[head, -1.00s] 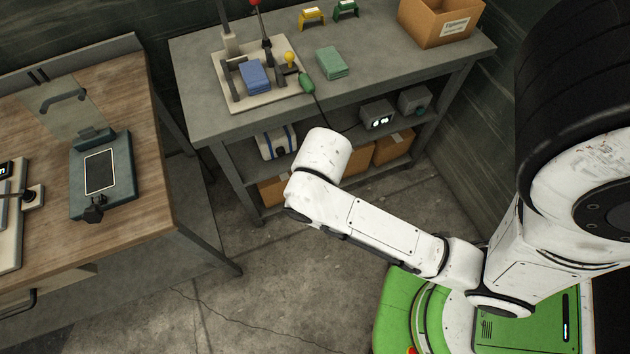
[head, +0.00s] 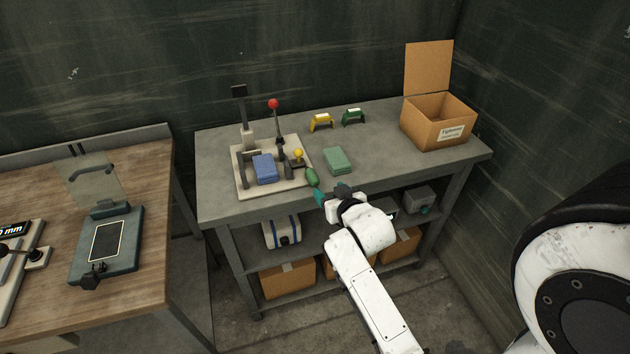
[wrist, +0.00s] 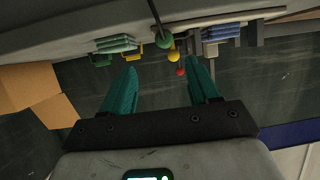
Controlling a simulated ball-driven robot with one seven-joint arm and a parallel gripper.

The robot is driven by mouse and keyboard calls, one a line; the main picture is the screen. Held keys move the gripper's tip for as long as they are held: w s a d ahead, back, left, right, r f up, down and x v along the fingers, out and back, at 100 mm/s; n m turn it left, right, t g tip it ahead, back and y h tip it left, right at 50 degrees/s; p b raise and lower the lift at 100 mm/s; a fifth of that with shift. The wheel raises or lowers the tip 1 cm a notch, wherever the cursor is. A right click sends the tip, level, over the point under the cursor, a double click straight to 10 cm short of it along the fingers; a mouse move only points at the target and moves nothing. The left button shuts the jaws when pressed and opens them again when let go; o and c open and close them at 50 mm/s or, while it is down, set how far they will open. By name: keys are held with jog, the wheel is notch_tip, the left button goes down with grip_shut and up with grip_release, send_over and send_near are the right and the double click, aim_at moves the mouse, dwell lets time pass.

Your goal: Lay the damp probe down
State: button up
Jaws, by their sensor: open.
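The probe, a dark green rounded piece (head: 312,177), is at the front right corner of a pale base plate (head: 262,189) on the grey bench. I cannot tell whether it lies flat or sits in a holder. In the wrist view, which looks upside down, the green piece (wrist: 164,41) has a dark cable. My gripper (head: 318,195) is at the bench's front edge, close to the probe and apart from it. In the wrist view my gripper (wrist: 162,72) has its two teal fingers spread, with nothing between them.
On the plate are a blue pad stack (head: 264,168), a yellow knob (head: 298,153) and a red-knobbed lever (head: 273,104). A green pad stack (head: 338,160), small yellow (head: 321,122) and green (head: 353,117) stands and an open carton (head: 435,130) share the bench. The bench's front right is clear.

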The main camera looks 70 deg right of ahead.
aim_at(315, 179)
jog(key=x, duration=0.7)
jog(key=p+x, duration=0.1)
jog(key=x, duration=0.1)
jog(key=shift+w+a+r, duration=0.1)
jog(key=shift+w+r, duration=0.1)
jog(key=shift+w, duration=0.25)
jog(key=shift+w+d+f, duration=0.35)
jog(key=shift+w+d, duration=0.05)
jog(key=shift+d, duration=0.05)
grip_shut()
jog(key=shift+r, duration=0.1)
